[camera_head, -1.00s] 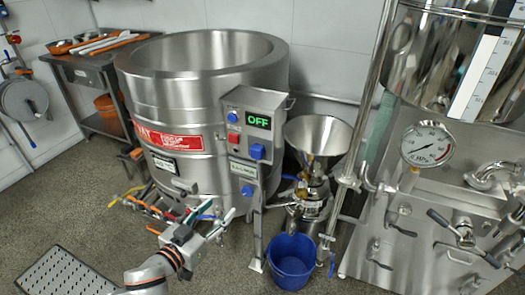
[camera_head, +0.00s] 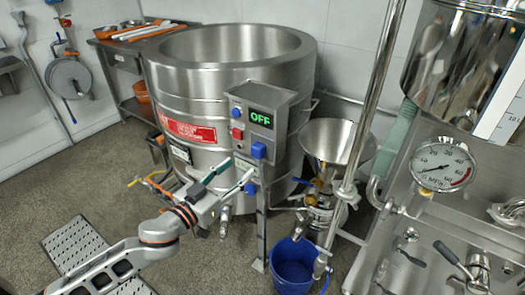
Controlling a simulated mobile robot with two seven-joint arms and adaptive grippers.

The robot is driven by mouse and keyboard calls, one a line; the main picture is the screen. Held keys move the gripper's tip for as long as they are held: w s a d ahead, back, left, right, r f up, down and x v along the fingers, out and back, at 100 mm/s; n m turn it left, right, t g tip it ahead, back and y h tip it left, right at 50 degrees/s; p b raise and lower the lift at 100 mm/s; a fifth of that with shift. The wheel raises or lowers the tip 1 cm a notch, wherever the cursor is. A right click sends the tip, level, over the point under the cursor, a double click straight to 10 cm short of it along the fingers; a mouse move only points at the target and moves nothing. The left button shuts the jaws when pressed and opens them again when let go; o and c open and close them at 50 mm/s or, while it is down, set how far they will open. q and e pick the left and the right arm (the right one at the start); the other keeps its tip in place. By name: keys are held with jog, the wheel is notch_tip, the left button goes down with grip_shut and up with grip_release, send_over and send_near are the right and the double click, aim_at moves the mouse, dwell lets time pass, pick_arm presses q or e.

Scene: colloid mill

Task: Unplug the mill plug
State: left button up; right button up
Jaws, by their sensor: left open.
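The mill (camera_head: 316,212) stands behind the blue bucket, with a steel funnel (camera_head: 338,142) on top. The control box (camera_head: 262,118) on a post shows a green OFF display. A blue plug (camera_head: 258,150) sits on its front below the display. I cannot tell which plug belongs to the mill. My left gripper (camera_head: 241,167) is open and empty, its fingers pointing up and right at the box's lower part, close to both plugs. Contact cannot be told. My right gripper is out of view.
A large steel kettle (camera_head: 225,85) stands behind the box. A blue bucket (camera_head: 293,265) sits on the floor to the right of the post. A steel panel with a gauge (camera_head: 441,167) and valves fills the right side. The floor at left holds a perforated step (camera_head: 75,247).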

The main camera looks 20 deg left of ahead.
aim_at(255, 153)
pick_arm(q)
jog(key=shift+w+r, duration=0.1)
dwell(0.3)
jog(key=x, duration=0.6)
jog(key=shift+w+d, duration=0.1)
jog(key=shift+w, duration=0.2)
jog(key=shift+x, duration=0.75)
jog(key=shift+w+d, duration=0.2)
jog(key=shift+w, duration=0.2)
jog(key=shift+p, duration=0.35)
dwell(0.5)
